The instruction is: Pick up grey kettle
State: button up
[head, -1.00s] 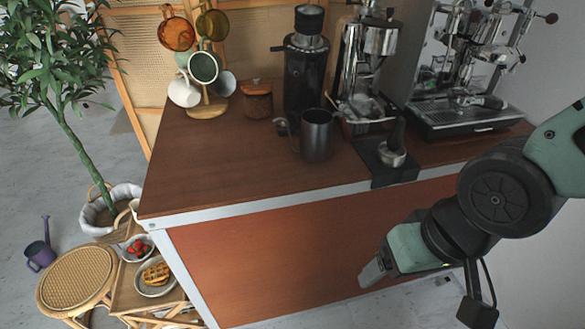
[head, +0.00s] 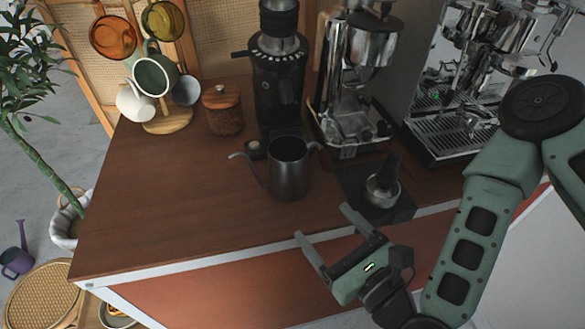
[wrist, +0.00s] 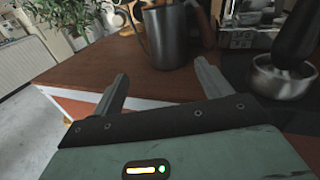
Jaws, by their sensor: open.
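The grey kettle (head: 289,170) stands upright on the brown counter, with a thin spout to its left and its handle at the right. It also shows in the wrist view (wrist: 174,38), beyond my fingers, with its upper part cut off by the frame's top edge. My gripper (head: 322,222) is open and empty at the counter's front edge, in front of the kettle and a little to its right. Its two fingers point toward the counter and do not touch the kettle. In the wrist view my gripper (wrist: 162,85) has its fingers spread apart below the kettle.
A tamper in a metal cup (head: 382,188) on a black mat (head: 402,212) sits right of the kettle. Behind are a black grinder (head: 277,90), a wooden jar (head: 223,112) and a mug tree (head: 166,122). The counter's left front (head: 150,220) is clear.

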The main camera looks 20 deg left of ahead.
aim_at(299, 181)
jog(key=m+b, duration=0.1)
jog(key=w+m+b, duration=0.1)
jog(key=b, duration=0.1)
jog(key=shift+w+a+f+t, duration=0.2)
jog(key=shift+w+t, duration=0.05)
jog(key=shift+t, duration=0.15)
jog(key=b+x, duration=0.3)
jog(key=b, duration=0.1)
jog(key=shift+h, duration=0.3)
jog(key=x, duration=0.2)
jog(key=p+x, duration=0.1)
jog(key=x, duration=0.3)
jog(key=shift+w+a+r+p, duration=0.1)
jog(key=shift+r+p, duration=0.3)
jog(key=shift+w+a, duration=0.35)
jog(key=shift+a, duration=0.05)
jog(key=x, duration=0.1)
jog(key=p+x, duration=0.1)
jog(key=x, duration=0.2)
jog(key=shift+a+r+p, duration=0.1)
jog(key=shift+r+p, duration=0.2)
jog(key=shift+p, duration=0.1)
jog(key=shift+w+a+f, duration=0.15)
jog(key=shift+w+a, duration=0.25)
jog(key=shift+w, duration=0.05)
